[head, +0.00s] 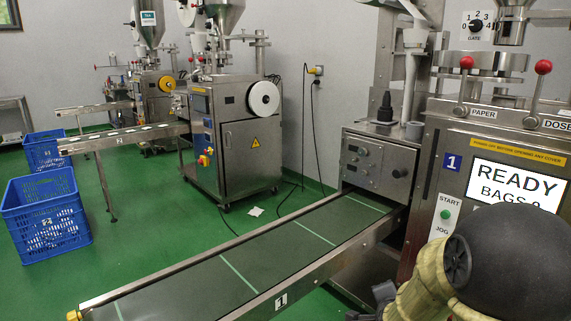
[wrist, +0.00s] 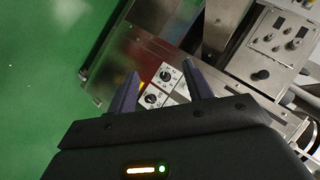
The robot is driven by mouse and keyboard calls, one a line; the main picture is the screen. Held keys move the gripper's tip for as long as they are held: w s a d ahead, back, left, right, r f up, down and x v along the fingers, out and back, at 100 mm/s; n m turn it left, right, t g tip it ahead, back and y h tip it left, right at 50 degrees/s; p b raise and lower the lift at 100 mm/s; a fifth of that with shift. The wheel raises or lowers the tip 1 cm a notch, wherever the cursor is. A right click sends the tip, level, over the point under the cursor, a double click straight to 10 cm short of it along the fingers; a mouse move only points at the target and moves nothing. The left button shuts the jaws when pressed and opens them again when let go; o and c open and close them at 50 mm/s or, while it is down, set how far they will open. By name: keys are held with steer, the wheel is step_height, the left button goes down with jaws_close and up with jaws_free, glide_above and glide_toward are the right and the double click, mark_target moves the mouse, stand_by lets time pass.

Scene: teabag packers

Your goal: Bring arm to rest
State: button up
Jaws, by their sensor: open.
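My gripper (wrist: 166,88) shows in the wrist view with its two dark fingers apart and nothing between them. Beyond the fingers is a steel machine surface with a white dial plate (wrist: 152,97) bearing black knobs. In the head view my arm fills the lower right corner, in front of the packing machine (head: 430,180) marked 1. The gripper's fingers cannot be made out in the head view. The machine's screen (head: 515,185) reads READY and BAGS, partly hidden by my arm.
A conveyor (head: 270,255) runs from the machine toward the lower left. Two red-knobbed levers, PAPER (head: 465,75) and DOSE (head: 540,80), stand on the machine top. Blue crates (head: 45,225) and other packing machines (head: 240,140) stand behind. Green floor is open at left.

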steer(key=s+a+r+n+g+y+p, duration=0.25)
steer(key=s+a+n+g, duration=0.2)
steer(key=s+n, duration=0.35)
steer(key=s+a+r+n+g+y+p, duration=0.1)
steer(key=s+a+n+g+p, duration=0.3)
steer(key=s+n, duration=0.35)
step_height(320, 180, up, 38)
steer(key=s+p, duration=0.1)
steer(key=p, duration=3.6)
steer(key=shift+a+t, duration=0.35)
steer(key=shift+a, duration=0.05)
steer(key=shift+s, duration=0.1)
